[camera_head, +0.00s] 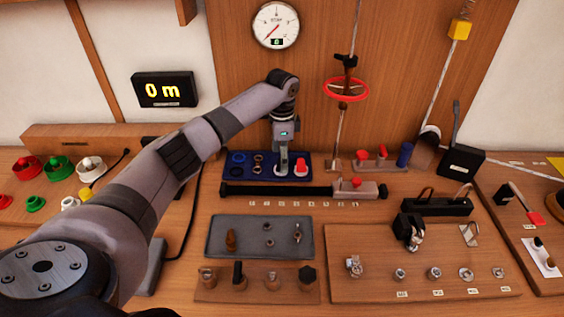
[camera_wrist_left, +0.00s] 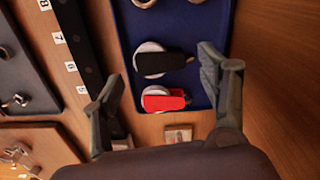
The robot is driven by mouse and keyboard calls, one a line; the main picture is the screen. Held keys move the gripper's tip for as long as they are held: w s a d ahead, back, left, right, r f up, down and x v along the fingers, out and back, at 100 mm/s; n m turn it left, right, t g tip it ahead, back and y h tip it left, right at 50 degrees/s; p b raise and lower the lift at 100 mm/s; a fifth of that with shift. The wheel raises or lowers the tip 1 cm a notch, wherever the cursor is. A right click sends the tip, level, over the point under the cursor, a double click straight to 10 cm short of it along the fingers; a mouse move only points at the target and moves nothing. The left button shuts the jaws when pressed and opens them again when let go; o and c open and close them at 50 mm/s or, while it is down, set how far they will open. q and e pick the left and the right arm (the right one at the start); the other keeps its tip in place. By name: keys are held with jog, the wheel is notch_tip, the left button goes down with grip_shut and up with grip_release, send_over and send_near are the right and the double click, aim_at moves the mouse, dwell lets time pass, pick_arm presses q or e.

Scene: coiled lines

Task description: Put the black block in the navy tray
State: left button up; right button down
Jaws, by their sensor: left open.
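The navy tray (camera_head: 265,178) stands at the back of the bench; its blue surface fills the upper middle of the left wrist view (camera_wrist_left: 203,22). The black block (camera_wrist_left: 163,63), a black body with a pale round disc, lies in the tray there, beside a red block (camera_wrist_left: 166,100) of like form. In the head view the red block (camera_head: 301,167) shows, while my gripper mostly hides the black one. My left gripper (camera_head: 283,168) is over the tray, pointing down. Its fingers (camera_wrist_left: 162,92) are open and apart, with nothing held between them. My right gripper is not in view.
Rings (camera_head: 258,162) lie in the tray's left part. A black rail (camera_head: 275,189) with a red-topped slider (camera_head: 356,184) runs in front of it. A grey tray (camera_head: 258,246) with small parts lies nearer. A red ring (camera_head: 345,89) hangs at the back right.

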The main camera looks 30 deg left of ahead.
pick_arm(q)
notch_tip(320, 180, up, 10)
jog(key=b, duration=0.1)
jog(key=shift+f, duration=0.15)
dwell(0.5)
